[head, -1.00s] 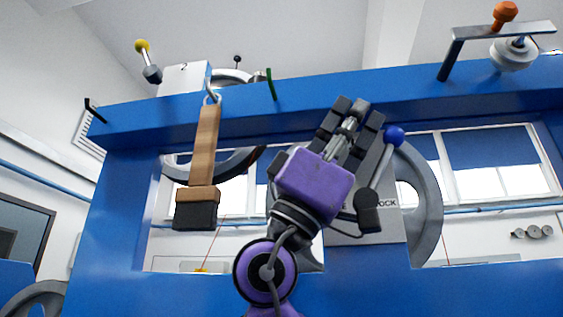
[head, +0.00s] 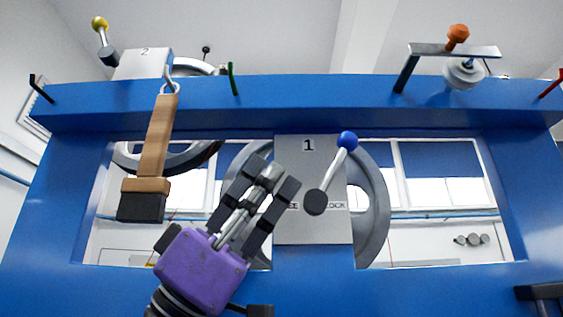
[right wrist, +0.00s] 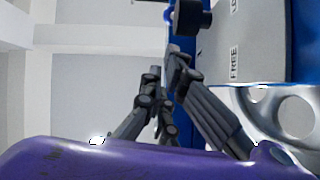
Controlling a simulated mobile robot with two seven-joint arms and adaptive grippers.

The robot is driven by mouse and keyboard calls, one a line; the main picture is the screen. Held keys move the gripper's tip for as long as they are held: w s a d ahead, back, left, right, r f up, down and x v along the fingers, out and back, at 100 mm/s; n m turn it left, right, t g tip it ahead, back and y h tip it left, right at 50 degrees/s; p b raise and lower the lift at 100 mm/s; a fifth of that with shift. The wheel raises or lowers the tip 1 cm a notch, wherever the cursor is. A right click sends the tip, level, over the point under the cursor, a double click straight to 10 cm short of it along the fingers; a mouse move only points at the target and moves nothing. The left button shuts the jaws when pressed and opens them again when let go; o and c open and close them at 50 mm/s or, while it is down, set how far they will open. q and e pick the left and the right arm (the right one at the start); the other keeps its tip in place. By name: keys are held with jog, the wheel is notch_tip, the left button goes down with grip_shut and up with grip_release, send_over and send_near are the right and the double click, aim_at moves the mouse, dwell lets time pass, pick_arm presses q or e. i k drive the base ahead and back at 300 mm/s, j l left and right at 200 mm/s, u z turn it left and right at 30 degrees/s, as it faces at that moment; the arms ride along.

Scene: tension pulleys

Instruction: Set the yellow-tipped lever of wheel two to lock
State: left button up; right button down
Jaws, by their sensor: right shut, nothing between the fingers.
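In the head view, the yellow-tipped lever (head: 103,40) of wheel two stands at the upper left. It leans up and left from a dark hub beside the grey plate marked 2 (head: 143,64), above the blue beam. Wheel two (head: 190,158) shows behind the beam, partly hidden by the beam and the hanging brush. My right gripper (head: 272,180) is shut and empty, low in front of wheel one, left of the blue-tipped lever (head: 333,170) on the plate marked 1 (head: 308,235). The fingers also show in the right wrist view (right wrist: 168,75). My left gripper is not in view.
A wooden-handled brush (head: 155,140) hangs from a hook on the blue beam (head: 300,100), between wheel two's plate and my right gripper. Black, green and red hooks stick out along the beam. An orange-tipped lever (head: 457,35) stands at the upper right.

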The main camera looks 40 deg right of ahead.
aim_at(108, 54)
jog(key=k, duration=1)
